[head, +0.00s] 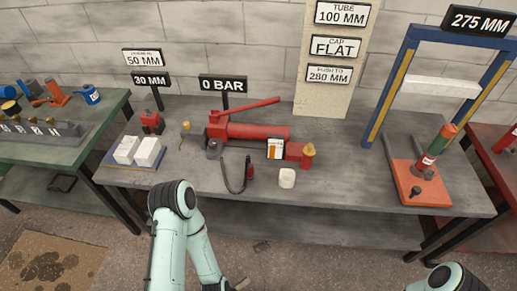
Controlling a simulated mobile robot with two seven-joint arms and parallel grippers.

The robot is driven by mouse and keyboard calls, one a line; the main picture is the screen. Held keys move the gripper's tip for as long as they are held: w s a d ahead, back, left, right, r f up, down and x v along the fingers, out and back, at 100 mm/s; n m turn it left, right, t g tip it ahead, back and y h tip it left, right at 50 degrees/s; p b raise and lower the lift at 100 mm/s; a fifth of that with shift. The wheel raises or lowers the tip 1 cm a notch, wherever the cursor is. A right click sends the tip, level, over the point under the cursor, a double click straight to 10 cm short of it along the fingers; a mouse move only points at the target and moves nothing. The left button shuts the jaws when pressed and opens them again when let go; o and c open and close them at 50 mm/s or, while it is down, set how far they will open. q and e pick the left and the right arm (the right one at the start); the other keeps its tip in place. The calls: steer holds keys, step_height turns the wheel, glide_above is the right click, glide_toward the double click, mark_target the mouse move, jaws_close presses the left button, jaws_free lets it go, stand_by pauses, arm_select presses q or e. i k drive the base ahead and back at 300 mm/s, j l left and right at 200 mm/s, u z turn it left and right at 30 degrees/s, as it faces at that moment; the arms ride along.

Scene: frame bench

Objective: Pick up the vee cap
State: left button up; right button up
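I cannot make out for certain which thing is the vee cap. A dark rack (38,133) with several small fittings stands on the green bench at the left; the fittings are too small to tell apart. Two white blocks (147,152) sit side by side on a blue-edged plate at the left of the grey bench. A small whitish piece (287,178) lies near its front edge. My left arm rises at the bottom centre and bends back down, and part of my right arm shows at the bottom right. Neither gripper can be made out.
A red hand pump (255,132) with a hose fills the middle of the grey bench (340,195). A blue press frame (392,85) and an orange base (418,180) holding a red-green cylinder stand at the right.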

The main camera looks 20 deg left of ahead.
mark_target(448, 130)
steer(key=z, duration=1.55)
steer(key=u, duration=1.3)
steer(key=l+u, duration=0.25)
steer(key=u, duration=0.2)
steer(key=i+l+u, duration=0.1)
steer(key=l+u, duration=0.15)
steer(key=u, duration=0.2)
steer(key=l+u, duration=0.25)
steer(key=u, duration=0.2)
steer(key=k+l+u, duration=0.1)
steer(key=l+u, duration=0.15)
steer(key=k+l+u, duration=0.1)
steer(key=l+u, duration=0.15)
steer(key=l, duration=0.15)
steer(key=k+l+u, duration=0.25)
steer(key=i+l, duration=0.05)
steer(key=i, duration=0.05)
